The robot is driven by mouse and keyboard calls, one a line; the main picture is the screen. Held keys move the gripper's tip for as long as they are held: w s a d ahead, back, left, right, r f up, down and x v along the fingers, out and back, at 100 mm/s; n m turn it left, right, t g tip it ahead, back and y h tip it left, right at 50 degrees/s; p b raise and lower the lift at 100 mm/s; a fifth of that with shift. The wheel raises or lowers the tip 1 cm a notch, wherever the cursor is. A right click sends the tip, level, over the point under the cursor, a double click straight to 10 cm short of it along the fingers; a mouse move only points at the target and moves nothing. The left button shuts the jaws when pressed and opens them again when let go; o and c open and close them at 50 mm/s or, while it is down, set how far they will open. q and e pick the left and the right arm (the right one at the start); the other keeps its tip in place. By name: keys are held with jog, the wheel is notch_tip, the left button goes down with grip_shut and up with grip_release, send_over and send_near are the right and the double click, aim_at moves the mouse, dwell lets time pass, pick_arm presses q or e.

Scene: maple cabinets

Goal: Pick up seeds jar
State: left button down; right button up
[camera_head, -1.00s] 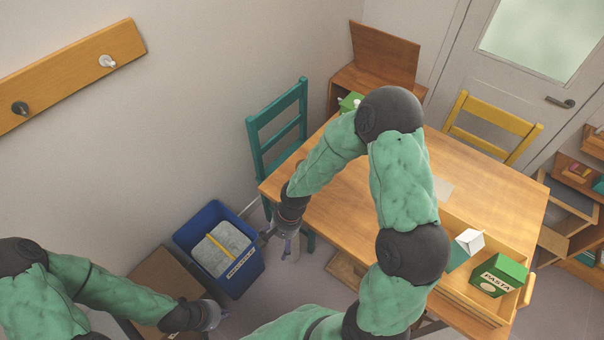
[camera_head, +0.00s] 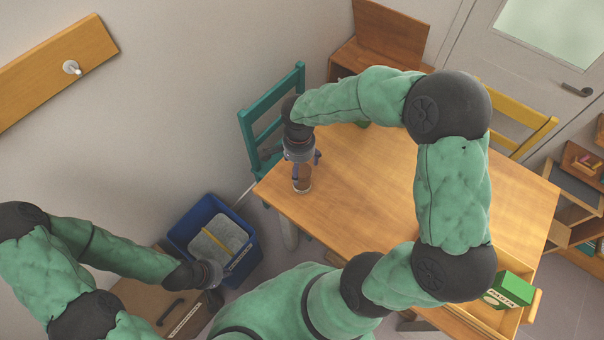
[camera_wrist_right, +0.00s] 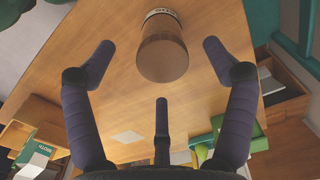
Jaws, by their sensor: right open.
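The seeds jar (camera_head: 301,179), a clear jar with brown contents, stands near the left corner of the wooden table (camera_head: 375,185). In the right wrist view the jar (camera_wrist_right: 163,52) shows with part of a pale label. My right gripper (camera_head: 302,160) is right above the jar, pointing down. Its dark fingers (camera_wrist_right: 158,46) are spread wide either side of the jar, with a gap on both sides. My left gripper (camera_head: 214,274) hangs low at the left by a brown cabinet; its fingers are too unclear to read.
A teal chair (camera_head: 262,124) stands close behind the jar's corner. A blue bin (camera_head: 190,222) is on the floor at left. A wooden tray (camera_head: 472,310) with a green pasta box (camera_head: 511,288) sits at the table's right. The middle of the table is clear.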

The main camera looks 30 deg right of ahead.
aim_at(300, 171)
notch_tip(300, 171, down, 4)
jog(key=shift+d+f+b, duration=0.1)
jog(key=shift+b, duration=0.4)
jog(key=f, duration=0.1)
jog(key=f+b, duration=0.1)
jog(key=f, duration=0.1)
jog(key=f+b, duration=0.1)
jog(key=f, duration=0.1)
jog(key=shift+d, duration=0.35)
jog(key=c, duration=1.5)
jog(key=shift+r, duration=0.1)
